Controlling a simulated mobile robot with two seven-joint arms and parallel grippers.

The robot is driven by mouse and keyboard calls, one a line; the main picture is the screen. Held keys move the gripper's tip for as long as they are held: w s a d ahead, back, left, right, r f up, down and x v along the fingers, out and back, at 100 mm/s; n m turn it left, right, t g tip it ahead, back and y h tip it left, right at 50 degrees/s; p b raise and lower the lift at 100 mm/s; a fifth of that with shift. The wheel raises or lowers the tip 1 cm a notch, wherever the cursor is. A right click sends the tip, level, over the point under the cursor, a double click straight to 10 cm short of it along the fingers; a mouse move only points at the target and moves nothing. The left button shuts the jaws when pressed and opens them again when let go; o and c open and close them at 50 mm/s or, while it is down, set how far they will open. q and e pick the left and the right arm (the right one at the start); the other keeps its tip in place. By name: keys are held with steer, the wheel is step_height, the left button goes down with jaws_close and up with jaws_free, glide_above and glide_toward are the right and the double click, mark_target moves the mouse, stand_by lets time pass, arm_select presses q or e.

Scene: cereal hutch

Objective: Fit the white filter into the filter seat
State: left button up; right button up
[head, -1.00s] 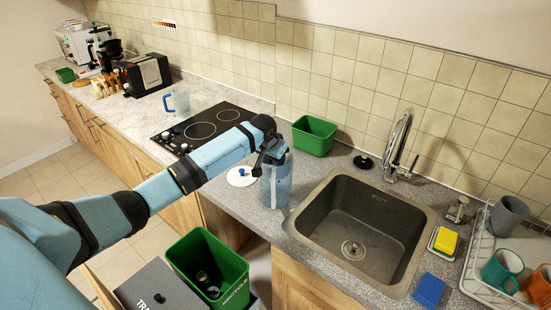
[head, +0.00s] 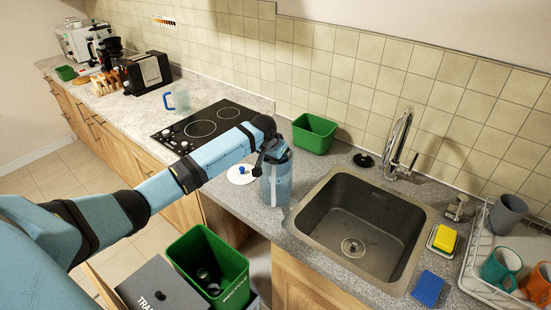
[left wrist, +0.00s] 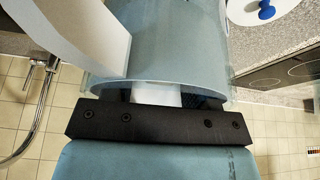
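A translucent blue pitcher (head: 277,187) stands on the counter left of the sink. In the left wrist view its wall (left wrist: 180,45) fills the upper middle. My left gripper (head: 271,155) is at the top of the pitcher, pointing down. A small white piece (left wrist: 157,95) shows just beyond the gripper's black palm, between two dark finger parts; it may be the white filter, but most of it is hidden. The finger closure is not clear. The filter seat cannot be made out. A white lid with a blue knob (head: 240,176) lies left of the pitcher. My right gripper is out of view.
The sink (head: 361,230) is right of the pitcher. A green box (head: 314,134) stands behind it, and the hob (head: 203,128) is to the left. A green recycling bin (head: 207,268) is below the counter. A dish rack (head: 487,285) stands far right.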

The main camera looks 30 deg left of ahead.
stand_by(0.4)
arm_select(q)
steer(key=b+v, duration=0.2)
steer(key=v, duration=1.2)
steer(key=shift+w, duration=0.1)
steer(key=shift+f, duration=0.1)
